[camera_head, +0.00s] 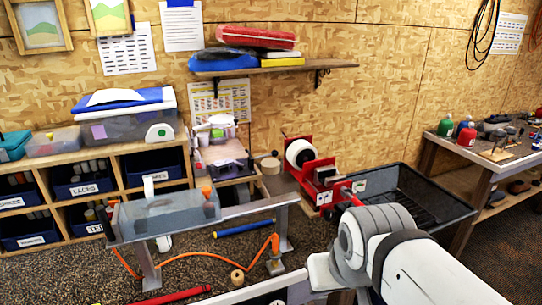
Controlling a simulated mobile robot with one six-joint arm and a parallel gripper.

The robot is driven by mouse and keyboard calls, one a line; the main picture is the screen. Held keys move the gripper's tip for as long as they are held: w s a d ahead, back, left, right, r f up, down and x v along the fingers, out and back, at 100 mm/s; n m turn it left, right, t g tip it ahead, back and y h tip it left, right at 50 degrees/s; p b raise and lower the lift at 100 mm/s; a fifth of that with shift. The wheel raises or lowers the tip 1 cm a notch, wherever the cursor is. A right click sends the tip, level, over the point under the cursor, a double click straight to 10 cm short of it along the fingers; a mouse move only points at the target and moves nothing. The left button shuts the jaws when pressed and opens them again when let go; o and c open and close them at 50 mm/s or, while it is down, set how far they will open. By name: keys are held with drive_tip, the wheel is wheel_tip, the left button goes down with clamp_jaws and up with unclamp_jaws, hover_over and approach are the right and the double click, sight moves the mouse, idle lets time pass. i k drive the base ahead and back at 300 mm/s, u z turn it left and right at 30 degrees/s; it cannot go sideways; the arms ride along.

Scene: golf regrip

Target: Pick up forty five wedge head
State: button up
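I cannot make out a forty five wedge head anywhere in the head view. Small dark items (497,123) lie on the workbench at the right, too small to tell apart. My white and grey arm comes in from the lower right and covers part of the middle foreground. My gripper is not visible, so I cannot tell what it holds or where it is relative to any wedge head.
A red machine with a white roll (300,152) stands beside a black tray (458,207). A grey box (170,215) sits on a metal stand at left. A blue tube (244,229), an orange hose (205,256) and a red tube (172,296) lie low in front.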

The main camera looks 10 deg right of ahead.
sight(219, 164)
drive_tip(key=u, duration=0.2)
drive_tip(key=i, duration=0.9)
drive_tip(key=u, duration=0.3)
